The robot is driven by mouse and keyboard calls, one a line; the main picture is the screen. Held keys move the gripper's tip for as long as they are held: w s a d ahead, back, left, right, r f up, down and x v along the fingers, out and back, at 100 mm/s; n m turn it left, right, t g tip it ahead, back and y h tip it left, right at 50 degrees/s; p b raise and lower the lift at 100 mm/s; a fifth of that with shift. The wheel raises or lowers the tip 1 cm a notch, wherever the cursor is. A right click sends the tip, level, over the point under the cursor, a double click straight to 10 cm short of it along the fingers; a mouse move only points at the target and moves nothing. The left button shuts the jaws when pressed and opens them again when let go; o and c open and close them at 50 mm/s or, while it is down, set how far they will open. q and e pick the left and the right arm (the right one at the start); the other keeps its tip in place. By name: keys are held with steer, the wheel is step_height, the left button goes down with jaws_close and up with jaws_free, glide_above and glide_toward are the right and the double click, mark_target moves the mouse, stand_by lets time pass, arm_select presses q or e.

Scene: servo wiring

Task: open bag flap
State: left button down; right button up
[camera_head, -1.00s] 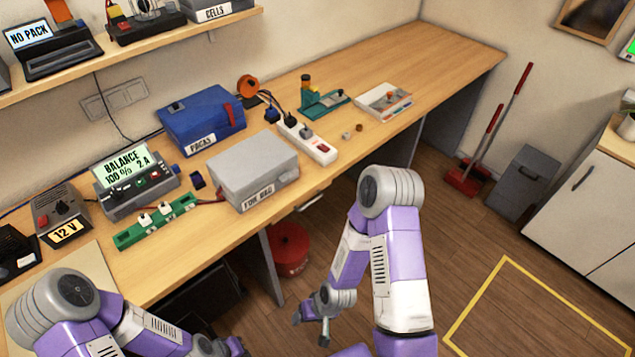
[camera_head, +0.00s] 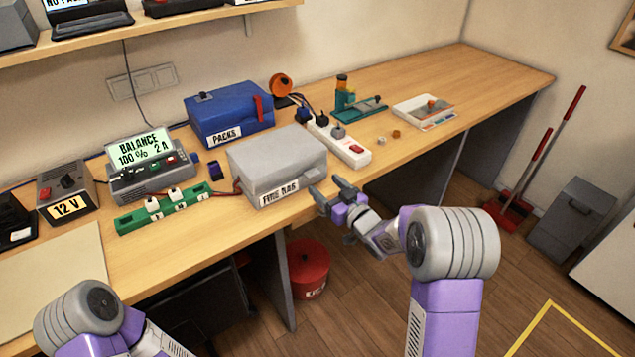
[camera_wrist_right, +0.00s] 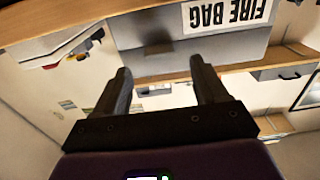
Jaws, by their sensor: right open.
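The fire bag (camera_head: 277,167) is a grey box-shaped bag at the front edge of the bench, its top flap lying shut. Its label FIRE BAG faces the front and shows upside down in the right wrist view (camera_wrist_right: 228,12). My right gripper (camera_head: 329,190) is open and empty, just in front of the bag's right front corner, apart from it as far as I can see. In the right wrist view its two fingers (camera_wrist_right: 160,85) stand apart with the bag beyond them. My left arm shows at the bottom left; its gripper is out of the picture.
A blue PACKS box (camera_head: 229,115) stands behind the bag. A white power strip (camera_head: 340,142) lies to its right. A balance charger (camera_head: 150,175) and green board (camera_head: 162,210) are to its left. A red bucket (camera_head: 307,268) stands on the floor below.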

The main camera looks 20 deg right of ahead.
mark_target(315, 176)
steer(key=x, duration=0.5)
steer(key=shift+b, duration=0.3)
jaws_close()
